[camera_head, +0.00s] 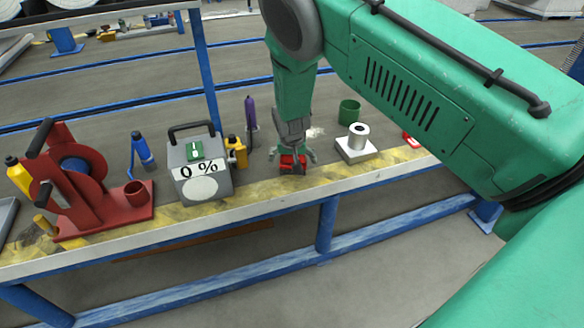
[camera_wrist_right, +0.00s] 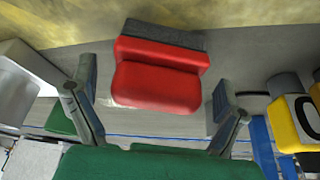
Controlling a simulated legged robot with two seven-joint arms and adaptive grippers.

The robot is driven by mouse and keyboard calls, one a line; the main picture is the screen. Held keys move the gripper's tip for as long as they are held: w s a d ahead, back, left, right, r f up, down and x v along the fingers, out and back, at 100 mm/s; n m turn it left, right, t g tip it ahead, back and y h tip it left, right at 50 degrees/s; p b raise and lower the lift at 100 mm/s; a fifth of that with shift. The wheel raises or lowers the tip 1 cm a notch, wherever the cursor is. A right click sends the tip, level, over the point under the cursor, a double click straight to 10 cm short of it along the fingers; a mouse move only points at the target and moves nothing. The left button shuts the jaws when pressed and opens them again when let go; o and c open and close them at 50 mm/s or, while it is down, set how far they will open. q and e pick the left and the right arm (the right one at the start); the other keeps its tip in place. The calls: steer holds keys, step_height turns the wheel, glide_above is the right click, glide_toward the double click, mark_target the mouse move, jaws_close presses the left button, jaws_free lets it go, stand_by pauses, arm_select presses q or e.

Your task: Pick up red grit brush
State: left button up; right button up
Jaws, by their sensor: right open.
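The red grit brush (camera_head: 291,161) sits on the bench near its front edge, below my right gripper. In the right wrist view the brush (camera_wrist_right: 158,75) shows a red body with a dark grey strip along its far side. My right gripper (camera_head: 292,154) points down over the brush with its fingers spread. In the right wrist view the fingers of the gripper (camera_wrist_right: 160,108) stand apart, one on each side of the brush, with gaps between them and it. My left gripper is in neither view.
A grey box reading 0 % (camera_head: 205,185) and a yellow bottle (camera_head: 236,152) stand left of the brush. A purple-handled tool (camera_head: 250,115) stands behind. A white block with a metal spool (camera_head: 357,148) and a green cup (camera_head: 349,111) are to the right. A red machine (camera_head: 95,195) stands far left.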

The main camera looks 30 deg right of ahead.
steer(key=shift+w+d+f, duration=0.15)
steer(key=shift+f, duration=0.3)
steer(key=shift+d, duration=0.15)
steer(key=shift+r, duration=0.1)
steer(key=c, duration=1.1)
steer(key=shift+a, duration=0.2)
steer(key=c, duration=0.3)
